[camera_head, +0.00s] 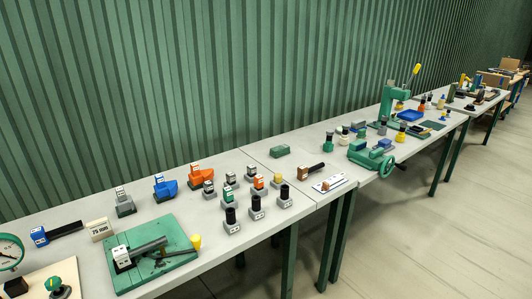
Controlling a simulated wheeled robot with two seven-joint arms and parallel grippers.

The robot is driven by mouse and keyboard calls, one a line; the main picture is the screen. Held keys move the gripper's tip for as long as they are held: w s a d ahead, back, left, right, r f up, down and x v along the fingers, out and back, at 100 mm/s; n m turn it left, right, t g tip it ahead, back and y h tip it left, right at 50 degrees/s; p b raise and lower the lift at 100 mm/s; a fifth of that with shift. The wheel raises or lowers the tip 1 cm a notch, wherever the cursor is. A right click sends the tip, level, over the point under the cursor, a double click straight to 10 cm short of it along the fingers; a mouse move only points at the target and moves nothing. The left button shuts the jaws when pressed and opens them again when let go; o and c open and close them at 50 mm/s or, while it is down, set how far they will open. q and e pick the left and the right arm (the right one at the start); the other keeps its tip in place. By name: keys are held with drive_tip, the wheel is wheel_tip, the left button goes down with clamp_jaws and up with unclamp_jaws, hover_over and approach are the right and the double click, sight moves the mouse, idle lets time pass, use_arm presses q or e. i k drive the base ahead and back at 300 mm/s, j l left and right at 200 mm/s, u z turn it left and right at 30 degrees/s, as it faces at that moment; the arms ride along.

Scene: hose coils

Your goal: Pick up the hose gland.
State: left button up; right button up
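Several small fittings stand upright on grey square bases in the middle of the near bench (75,220). Three in front have black cylindrical tops, one of them at the left (231,220). Others behind have a green top (228,194), an orange top (258,183) and a yellow top (278,180). Behind and to the left are an orange block (202,177), a blue block (165,188) and a grey block (125,206), each with a white label. I cannot tell which piece is the hose gland. Neither of my grippers is in view.
A green board (183,257) with a dark cylindrical piece lies at the bench's front. A gauge (10,252) stands at the left edge. A green machine with a handwheel (388,166) and a tall green press (386,104) stand farther right. Floor (420,250) in front is clear.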

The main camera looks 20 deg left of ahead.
sight(231, 178)
drive_tip(key=i+j, duration=0.15)
drive_tip(key=j, duration=0.25)
drive_tip(key=i+j+u, duration=0.1)
drive_tip(key=j, duration=0.25)
drive_tip(key=i+j+u, duration=0.1)
drive_tip(key=i+j, duration=0.4)
drive_tip(key=j, duration=0.25)
